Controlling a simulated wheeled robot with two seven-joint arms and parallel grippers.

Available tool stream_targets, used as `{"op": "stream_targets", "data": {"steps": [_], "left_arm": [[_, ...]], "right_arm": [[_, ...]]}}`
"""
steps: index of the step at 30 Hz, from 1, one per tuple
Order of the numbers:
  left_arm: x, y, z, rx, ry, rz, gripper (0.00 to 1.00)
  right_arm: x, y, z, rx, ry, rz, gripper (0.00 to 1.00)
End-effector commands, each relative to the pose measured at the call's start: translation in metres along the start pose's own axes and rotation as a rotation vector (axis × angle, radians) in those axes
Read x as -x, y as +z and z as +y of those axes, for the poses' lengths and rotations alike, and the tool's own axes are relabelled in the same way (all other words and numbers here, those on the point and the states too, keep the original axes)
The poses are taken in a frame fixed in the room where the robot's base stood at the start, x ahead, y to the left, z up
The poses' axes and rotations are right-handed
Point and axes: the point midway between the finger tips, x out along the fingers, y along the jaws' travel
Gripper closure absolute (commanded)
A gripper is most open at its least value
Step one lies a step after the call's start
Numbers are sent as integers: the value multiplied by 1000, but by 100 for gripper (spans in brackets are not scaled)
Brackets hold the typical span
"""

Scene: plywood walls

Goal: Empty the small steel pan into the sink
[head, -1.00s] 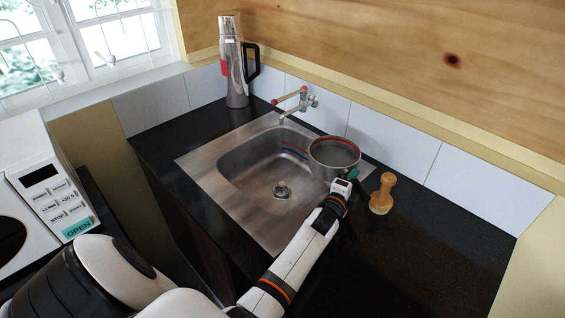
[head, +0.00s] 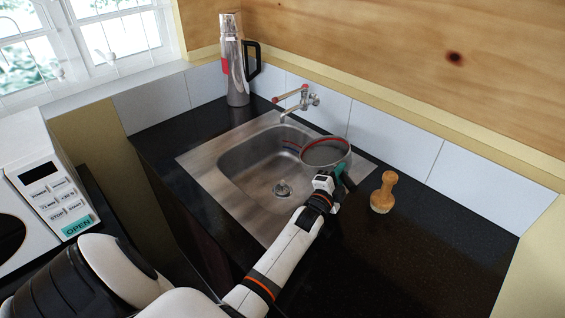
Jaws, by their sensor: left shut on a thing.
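The small steel pan (head: 326,152) is in the head view, over the right edge of the steel sink (head: 240,165). It looks roughly level, with its opening facing up; I cannot make out its contents. My left gripper (head: 335,180) is at the near side of the pan, shut on its dark handle. The handle is mostly hidden by the gripper. The sink basin is open, with a drain (head: 282,189) at its bottom. My right gripper is not in view.
A tap (head: 297,99) stands behind the sink. A steel flask (head: 235,62) is at the back left corner. A white microwave (head: 42,185) is at the left. The counter at the front right is clear.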

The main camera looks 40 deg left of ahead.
Motion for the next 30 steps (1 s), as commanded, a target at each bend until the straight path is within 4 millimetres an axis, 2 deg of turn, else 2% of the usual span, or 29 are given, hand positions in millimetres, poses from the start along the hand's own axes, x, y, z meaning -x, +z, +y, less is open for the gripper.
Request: {"op": "stream_targets", "data": {"steps": [1, 30], "left_arm": [[-1, 1, 5, 2, 15, -5, 100], [5, -16, 14, 128, 55, -13, 100]], "right_arm": [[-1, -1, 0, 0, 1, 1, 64], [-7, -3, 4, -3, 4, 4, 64]]}}
